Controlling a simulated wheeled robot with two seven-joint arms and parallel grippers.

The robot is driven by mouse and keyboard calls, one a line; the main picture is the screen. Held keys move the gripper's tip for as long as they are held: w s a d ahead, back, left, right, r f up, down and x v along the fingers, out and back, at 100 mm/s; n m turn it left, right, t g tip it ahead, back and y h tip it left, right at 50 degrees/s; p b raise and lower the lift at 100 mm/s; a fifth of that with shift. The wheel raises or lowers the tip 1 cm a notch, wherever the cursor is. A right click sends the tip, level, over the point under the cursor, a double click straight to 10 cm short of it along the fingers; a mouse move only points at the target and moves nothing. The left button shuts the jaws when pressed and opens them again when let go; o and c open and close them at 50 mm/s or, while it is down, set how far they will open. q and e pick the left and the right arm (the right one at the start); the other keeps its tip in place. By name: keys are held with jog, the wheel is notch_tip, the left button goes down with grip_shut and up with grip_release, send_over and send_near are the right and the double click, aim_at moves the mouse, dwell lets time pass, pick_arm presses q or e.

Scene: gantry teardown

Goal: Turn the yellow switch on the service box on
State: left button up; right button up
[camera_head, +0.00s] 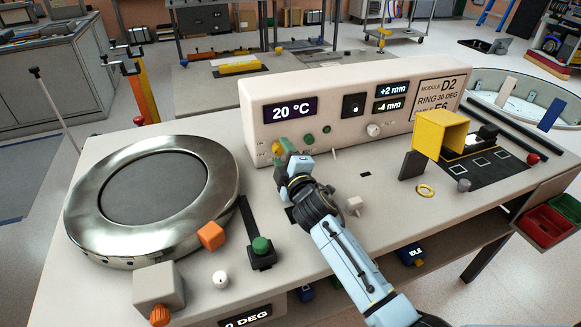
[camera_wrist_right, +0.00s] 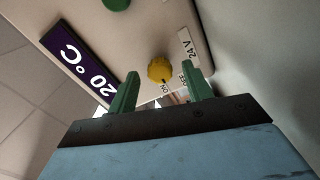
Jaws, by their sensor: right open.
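The service box (camera_head: 345,105) is a cream panel at the back of the bench. Its yellow switch (camera_head: 276,148) is a small round knob low on the left of its front, below the "20 °C" display. My right gripper (camera_head: 285,152) is open in front of the box. In the wrist view its green fingers (camera_wrist_right: 163,88) stand on either side of the knob's line, apart from it. My left gripper is not in view.
A large round metal ring (camera_head: 85,215) fills the bench's left. An orange cube (camera_head: 211,235) and a green button (camera_head: 261,245) stand in front. A yellow open box (camera_head: 440,135) and dark mat (camera_head: 485,165) are at right. Green and white knobs (camera_head: 373,130) sit on the panel.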

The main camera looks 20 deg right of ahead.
jog(key=s, duration=0.2)
jog(key=shift+s+p, duration=0.3)
jog(key=shift+p, duration=0.05)
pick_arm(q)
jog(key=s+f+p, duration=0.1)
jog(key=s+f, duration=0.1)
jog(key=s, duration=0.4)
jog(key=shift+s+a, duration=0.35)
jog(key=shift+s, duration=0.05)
pick_arm(e)
jog(key=s, duration=1)
jog(key=shift+s+d, duration=0.15)
jog(key=shift+d, duration=0.1)
